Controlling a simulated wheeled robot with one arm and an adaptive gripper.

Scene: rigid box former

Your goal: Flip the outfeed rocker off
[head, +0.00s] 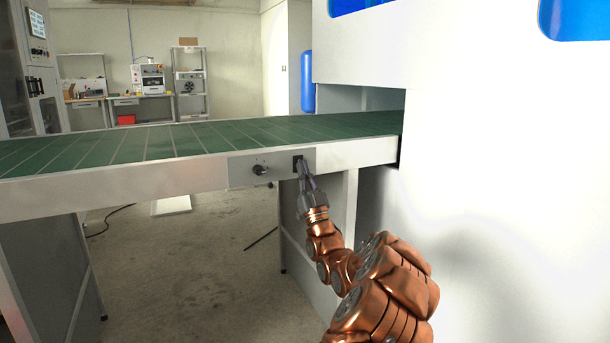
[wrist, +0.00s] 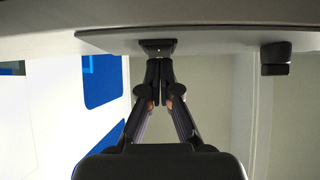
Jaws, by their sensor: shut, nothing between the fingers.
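The outfeed rocker (head: 296,164) is a small black switch on a grey panel (head: 235,172) set in the front side of the green conveyor. In the wrist view the rocker (wrist: 158,44) is a dark block at the top, just past the fingertips, with a small light dot on it. My gripper (head: 302,163) is shut and empty, its tips at the rocker and partly covering it. In the wrist view my gripper (wrist: 159,64) points straight at the rocker. Its tips look very close to or touching the rocker; I cannot tell which. The rocker's tilt is not clear.
A black rotary knob (head: 259,169) sits left of the rocker on the same panel and shows at the right in the wrist view (wrist: 275,58). The conveyor (head: 180,140) runs into a large white machine (head: 500,180) close on the right. The floor below is mostly open.

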